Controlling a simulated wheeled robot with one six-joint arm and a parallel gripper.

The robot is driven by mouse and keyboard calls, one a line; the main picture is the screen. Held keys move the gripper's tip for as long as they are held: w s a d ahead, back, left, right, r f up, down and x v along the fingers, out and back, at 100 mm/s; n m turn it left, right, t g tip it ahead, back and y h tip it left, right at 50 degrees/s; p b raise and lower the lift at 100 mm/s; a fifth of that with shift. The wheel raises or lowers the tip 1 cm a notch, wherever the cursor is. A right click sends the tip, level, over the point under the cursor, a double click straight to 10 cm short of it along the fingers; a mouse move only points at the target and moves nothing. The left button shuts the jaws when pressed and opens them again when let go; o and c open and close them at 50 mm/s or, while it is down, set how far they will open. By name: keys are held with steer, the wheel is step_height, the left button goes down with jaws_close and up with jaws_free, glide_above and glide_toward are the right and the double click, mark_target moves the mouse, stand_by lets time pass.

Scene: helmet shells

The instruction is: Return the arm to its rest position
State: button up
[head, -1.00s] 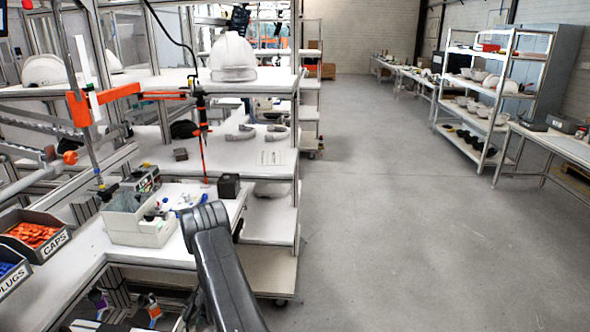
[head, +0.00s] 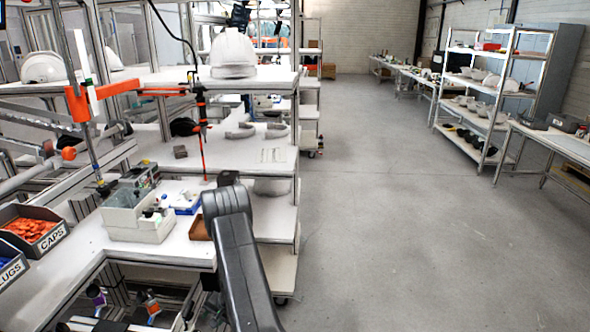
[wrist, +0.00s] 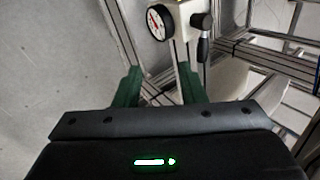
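My dark arm (head: 240,262) rises from the bottom of the head view, in front of the bench's right end. Its bent top hides part of the bench. My gripper is not visible in the head view. In the wrist view my gripper (wrist: 160,86) shows two green fingers standing well apart, with nothing held between them. A round white dial gauge (wrist: 157,21) with a red needle is beyond the fingertips, apart from them.
The white bench (head: 165,254) carries a grey bin (head: 140,232), a brown box (head: 201,227) and a CAPS bin (head: 30,247). A white helmet shell (head: 233,54) is on the upper shelf. Open grey floor (head: 400,240) lies to the right, before the shelf rack (head: 470,100).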

steer(key=d, duration=0.4)
steer(key=p, duration=0.3)
glide_toward(191, 318)
steer(key=x, duration=0.8)
steer(key=shift+w+a+r, duration=0.15)
steer(key=shift+a, duration=0.1)
steer(key=shift+w+d+f+b, duration=0.1)
steer(key=shift+f+b, duration=0.15)
steer(key=shift+b, duration=0.75)
steer(key=shift+d+m+b, duration=0.1)
steer(key=shift+m+b, duration=0.2)
steer(key=shift+b, duration=0.55)
steer(key=b, duration=0.4)
steer(key=shift+s+m+t, duration=0.2)
steer(key=shift+m+t, duration=0.2)
